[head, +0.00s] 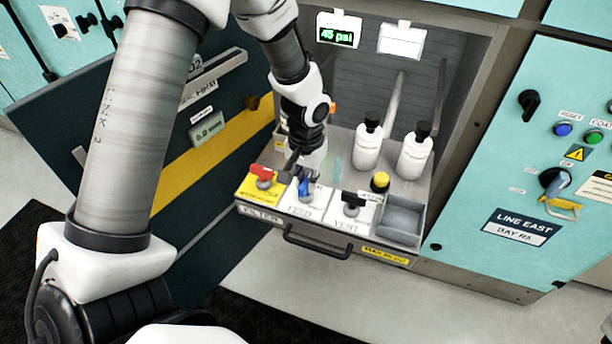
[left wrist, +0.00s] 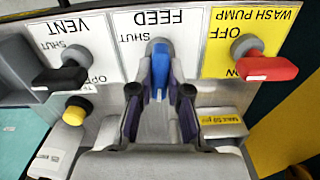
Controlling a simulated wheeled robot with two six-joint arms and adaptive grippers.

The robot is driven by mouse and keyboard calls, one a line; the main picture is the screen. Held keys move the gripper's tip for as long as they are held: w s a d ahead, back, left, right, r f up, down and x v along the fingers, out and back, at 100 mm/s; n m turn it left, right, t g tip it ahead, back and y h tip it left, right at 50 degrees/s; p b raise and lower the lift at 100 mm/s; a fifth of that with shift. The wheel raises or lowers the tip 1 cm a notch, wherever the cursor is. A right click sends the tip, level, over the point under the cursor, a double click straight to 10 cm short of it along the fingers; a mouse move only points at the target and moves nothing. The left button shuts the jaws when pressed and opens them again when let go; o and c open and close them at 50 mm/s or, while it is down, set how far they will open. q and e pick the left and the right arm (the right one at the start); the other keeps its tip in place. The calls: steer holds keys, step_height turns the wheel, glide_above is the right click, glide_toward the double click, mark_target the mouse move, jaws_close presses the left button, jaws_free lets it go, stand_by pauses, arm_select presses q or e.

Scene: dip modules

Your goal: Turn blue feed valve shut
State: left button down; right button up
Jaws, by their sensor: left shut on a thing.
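The blue feed valve handle (head: 304,187) stands on the white FEED plate in the middle of the drawer's front panel. In the left wrist view the blue handle (left wrist: 160,72) lies between my left fingers, running from its round stem toward the gripper. My left gripper (left wrist: 160,92) is shut on this handle; it also shows in the head view (head: 303,172), reaching down over the panel. The word SHUT shows beside the stem; the plate's other position mark is hidden by the gripper. My right gripper is in neither view.
The red wash pump handle (head: 262,173) and black vent handle (head: 352,200) flank the feed valve closely. A yellow button (head: 380,181), an empty grey tray (head: 402,219) and two white bottles (head: 369,144) (head: 415,150) stand nearby. A display (head: 337,37) reads 45 psi.

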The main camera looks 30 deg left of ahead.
mark_target(306, 181)
arm_select(q)
steer(key=m+p, duration=1)
steer(key=shift+r+m+p, duration=0.25)
steer(key=shift+m+p, duration=0.05)
steer(key=shift+p, duration=0.05)
steer(key=m+p, duration=0.3)
steer(key=shift+f+m+p, duration=0.2)
steer(key=shift+m+p, duration=0.85)
steer(key=shift+m, duration=0.55)
steer(key=c, duration=1.1)
jaws_free()
step_height(306, 181, up, 12)
steer(key=shift+f, duration=0.1)
